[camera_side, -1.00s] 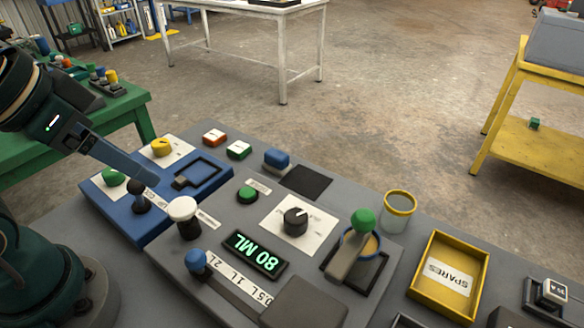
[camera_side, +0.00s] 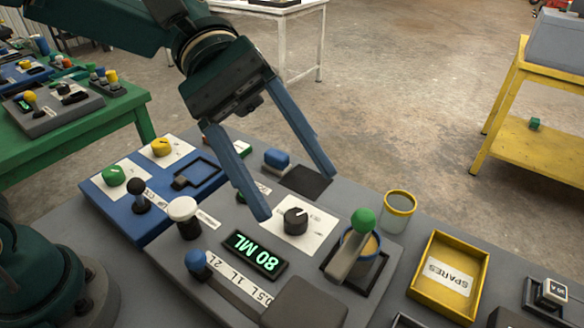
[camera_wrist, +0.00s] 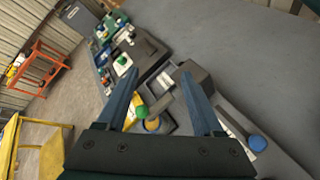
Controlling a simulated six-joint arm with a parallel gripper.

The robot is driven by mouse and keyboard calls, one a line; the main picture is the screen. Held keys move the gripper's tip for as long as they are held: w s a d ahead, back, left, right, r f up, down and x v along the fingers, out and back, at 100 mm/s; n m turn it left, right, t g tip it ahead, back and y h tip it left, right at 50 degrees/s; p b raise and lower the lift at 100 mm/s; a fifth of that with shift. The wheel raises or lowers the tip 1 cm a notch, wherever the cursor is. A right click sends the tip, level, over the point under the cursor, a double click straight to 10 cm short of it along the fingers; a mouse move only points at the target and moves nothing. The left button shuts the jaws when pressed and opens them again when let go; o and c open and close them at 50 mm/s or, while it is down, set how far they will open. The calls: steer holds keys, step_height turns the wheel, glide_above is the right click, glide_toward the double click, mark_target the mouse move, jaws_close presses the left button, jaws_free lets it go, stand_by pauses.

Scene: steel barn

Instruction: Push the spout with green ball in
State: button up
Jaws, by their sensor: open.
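The spout is a grey-beige lever with a green ball (camera_side: 363,220) on its end. In the side view the spout (camera_side: 348,256) stands tilted over a round cup-like opening in a dark square frame, with the ball at its upper end. My gripper (camera_side: 297,196) is open and empty, above the grey panel, to the left of the ball and apart from it. In the wrist view the green ball (camera_wrist: 141,111) shows between my two blue fingers, nearer the left one. The spout's lower parts are partly hidden.
A black knob (camera_side: 295,220) on a white plate lies below my fingers. A display (camera_side: 255,254) reads 80 ML. A yellow-rimmed glass (camera_side: 399,206) stands right of the spout, and a yellow SPARES tray (camera_side: 417,288) lies farther right. A white-topped knob (camera_side: 183,209) stands to the left.

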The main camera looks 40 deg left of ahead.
mark_target(374, 228)
steer(key=w+d+f+n+h, duration=0.2)
steer(key=w+d+n+h, duration=0.2)
steer(key=w+n+h, duration=0.3)
steer(key=shift+y, duration=0.6)
steer(key=f, duration=0.5)
steer(key=w+f, duration=0.1)
steer(key=f, duration=0.2)
steer(key=shift+x, duration=2.6)
steer(key=shift+f, duration=0.1)
jaws_close()
